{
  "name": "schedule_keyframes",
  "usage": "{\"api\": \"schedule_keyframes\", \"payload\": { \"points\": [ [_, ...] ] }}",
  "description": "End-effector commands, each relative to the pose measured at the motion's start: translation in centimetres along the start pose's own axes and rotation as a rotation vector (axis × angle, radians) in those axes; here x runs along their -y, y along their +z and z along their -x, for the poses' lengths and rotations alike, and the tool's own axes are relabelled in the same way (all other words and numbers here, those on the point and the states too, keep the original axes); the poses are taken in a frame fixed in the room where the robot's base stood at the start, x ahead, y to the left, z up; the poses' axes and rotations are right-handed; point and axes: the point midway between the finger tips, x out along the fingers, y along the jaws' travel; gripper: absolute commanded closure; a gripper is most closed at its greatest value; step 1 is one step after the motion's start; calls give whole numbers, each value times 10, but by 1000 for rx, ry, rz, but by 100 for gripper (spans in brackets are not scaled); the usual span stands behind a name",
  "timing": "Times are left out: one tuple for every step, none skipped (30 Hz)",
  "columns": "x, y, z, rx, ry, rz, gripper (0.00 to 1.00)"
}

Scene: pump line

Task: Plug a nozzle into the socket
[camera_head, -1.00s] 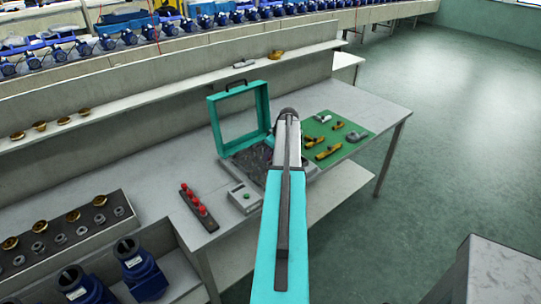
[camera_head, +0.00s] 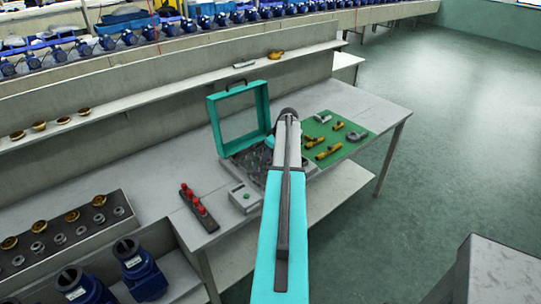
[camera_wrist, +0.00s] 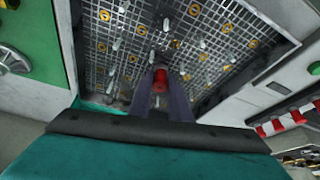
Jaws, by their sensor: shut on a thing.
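My gripper (camera_wrist: 160,98) is shut on a red-ended nozzle (camera_wrist: 160,80) in the wrist view. Its fingers point at a dark gridded panel (camera_wrist: 115,62) inside the open teal case (camera_head: 212,125). The panel carries several yellow-ringed round spots and several small pale pegs. I cannot tell which of these is the socket, or whether the nozzle touches the panel. In the head view my arm hides the gripper tips and part of the case. More red-topped nozzles (camera_head: 199,207) stand in a dark rack on the bench, left of the case.
A grey box with a green button (camera_head: 243,197) stands in front of the case. A green mat (camera_head: 350,150) with brass and grey fittings lies to the right. The case's raised lid frame stands at the back. Blue pumps (camera_head: 138,268) and a ring tray are at lower left.

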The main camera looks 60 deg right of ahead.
Motion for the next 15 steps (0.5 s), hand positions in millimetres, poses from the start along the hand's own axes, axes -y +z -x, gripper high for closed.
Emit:
{"api": "schedule_keyframes", "payload": {
  "points": [
    [0,0,-1,0,0,0,100],
    [0,0,-1,0,0,0,100],
    [0,1,-2,0,0,0,100],
    [0,1,-2,0,0,0,100],
    [0,1,-2,0,0,0,100],
    [0,1,-2,0,0,0,100],
    [0,1,-3,0,0,0,100],
    [0,1,-3,0,0,0,100],
    [0,1,-3,0,0,0,100],
    [0,2,-3,0,0,0,100],
    [0,2,-4,0,0,0,100],
    [0,2,-4,0,0,0,100],
    [0,2,-4,0,0,0,78],
    [0,2,-4,0,0,0,73],
    [0,2,-4,0,0,0,66]
  ]
}}
